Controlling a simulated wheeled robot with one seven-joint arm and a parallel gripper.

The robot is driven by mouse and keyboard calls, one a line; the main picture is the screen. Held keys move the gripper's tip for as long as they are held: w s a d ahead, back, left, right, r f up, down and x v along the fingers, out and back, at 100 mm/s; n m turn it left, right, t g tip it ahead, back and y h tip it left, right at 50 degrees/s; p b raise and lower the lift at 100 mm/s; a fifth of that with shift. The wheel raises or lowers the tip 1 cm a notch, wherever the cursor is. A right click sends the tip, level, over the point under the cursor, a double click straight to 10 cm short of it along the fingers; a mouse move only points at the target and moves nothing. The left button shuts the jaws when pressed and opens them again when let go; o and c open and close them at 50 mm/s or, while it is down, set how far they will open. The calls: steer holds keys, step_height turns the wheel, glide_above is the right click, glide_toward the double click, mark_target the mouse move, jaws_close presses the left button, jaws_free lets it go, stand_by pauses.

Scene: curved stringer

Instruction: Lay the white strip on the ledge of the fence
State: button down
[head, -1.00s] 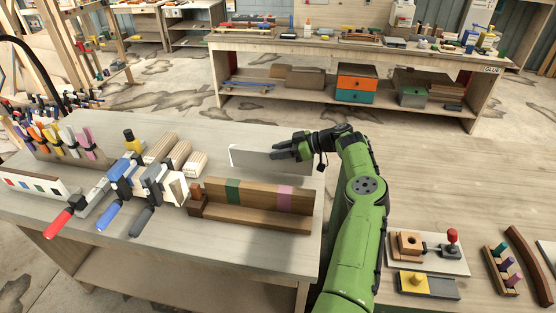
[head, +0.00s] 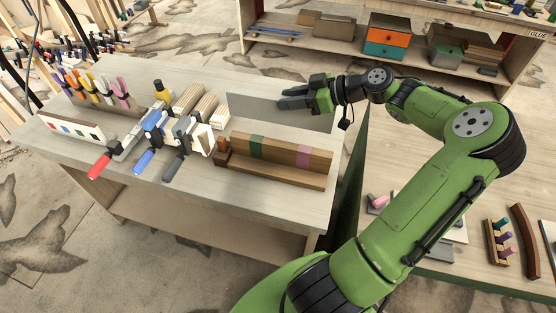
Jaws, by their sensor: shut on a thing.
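The wooden fence (head: 288,153) stands near the front right edge of the grey bench, with a green band and a pink band across it. Its low ledge (head: 270,172) runs along the near side and looks bare. My gripper (head: 284,99) is behind the fence, seen from above, with its dark fingers pointing left. It is shut on the strip (head: 250,108), a long flat piece that looks pale grey here, standing on its edge roughly along the fence. The fingers cover part of the strip. Whether its lower edge touches the bench is unclear.
Clamps with red, blue and dark handles (head: 160,140) stand left of the fence, close to its end block. Light wooden blocks (head: 200,105) lie behind them. A wooden table (head: 400,135) with small parts is at the right, beyond a gap.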

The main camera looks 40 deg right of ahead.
step_height(320, 180, down, 11)
steer(key=s+a+b, duration=0.1)
steer(key=b, duration=0.1)
steer(key=shift+s+a, duration=0.15)
steer(key=shift+a, duration=0.15)
steer(key=c, duration=0.8)
jaws_free()
steer(key=shift+r, duration=0.15)
steer(key=shift+r, duration=0.1)
